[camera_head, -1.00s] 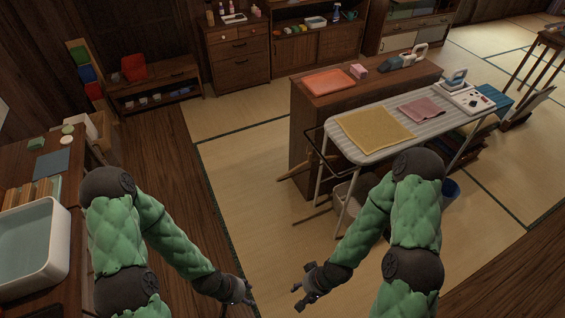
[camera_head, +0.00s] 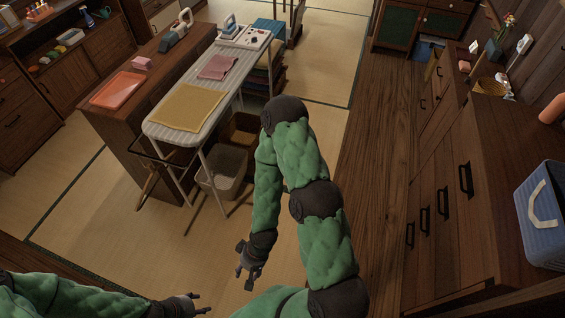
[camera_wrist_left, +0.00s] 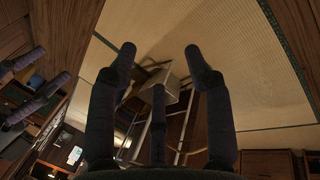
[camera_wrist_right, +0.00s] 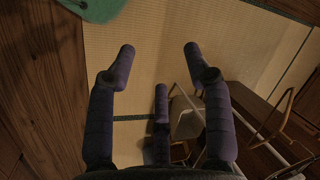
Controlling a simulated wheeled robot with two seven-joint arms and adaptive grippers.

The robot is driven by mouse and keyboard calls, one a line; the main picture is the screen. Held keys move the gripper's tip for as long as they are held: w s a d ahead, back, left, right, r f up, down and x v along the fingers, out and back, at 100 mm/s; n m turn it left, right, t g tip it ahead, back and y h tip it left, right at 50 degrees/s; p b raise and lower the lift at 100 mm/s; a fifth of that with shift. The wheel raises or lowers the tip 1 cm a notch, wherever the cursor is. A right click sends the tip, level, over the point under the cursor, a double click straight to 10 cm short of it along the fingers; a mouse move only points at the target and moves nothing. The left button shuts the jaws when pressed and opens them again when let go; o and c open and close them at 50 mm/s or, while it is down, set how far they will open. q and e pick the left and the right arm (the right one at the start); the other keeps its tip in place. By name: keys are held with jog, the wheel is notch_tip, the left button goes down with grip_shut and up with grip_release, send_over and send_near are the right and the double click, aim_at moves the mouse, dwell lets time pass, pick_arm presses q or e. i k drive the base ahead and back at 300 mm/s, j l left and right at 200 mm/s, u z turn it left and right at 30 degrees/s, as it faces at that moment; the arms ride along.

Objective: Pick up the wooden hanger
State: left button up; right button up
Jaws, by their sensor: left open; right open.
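A slim wooden piece (camera_head: 148,190) that may be the wooden hanger shows below the near left end of the ironing board in the head view. It is partly hidden by the board's frame, and I cannot make out its full shape. My left gripper (camera_head: 193,304) is open and empty at the bottom of the head view. Its spread fingers show in the left wrist view (camera_wrist_left: 160,65). My right gripper (camera_head: 247,270) is open and empty above the tatami, in front of the ironing board and well apart from it. Its fingers also show in the right wrist view (camera_wrist_right: 158,62).
The ironing board (camera_head: 190,140) holds a yellow cloth (camera_head: 188,107) and a pink cloth (camera_head: 218,67). A wooden counter (camera_head: 110,125) stands behind it, and a pale bin (camera_head: 222,170) below it. Drawers (camera_head: 445,190) line the right side. The tatami before the board is clear.

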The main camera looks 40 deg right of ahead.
aim_at(149, 167)
jog(key=z, duration=5.05)
jog(key=u, duration=5.05)
jog(key=i+j, duration=0.15)
jog(key=i, duration=0.85)
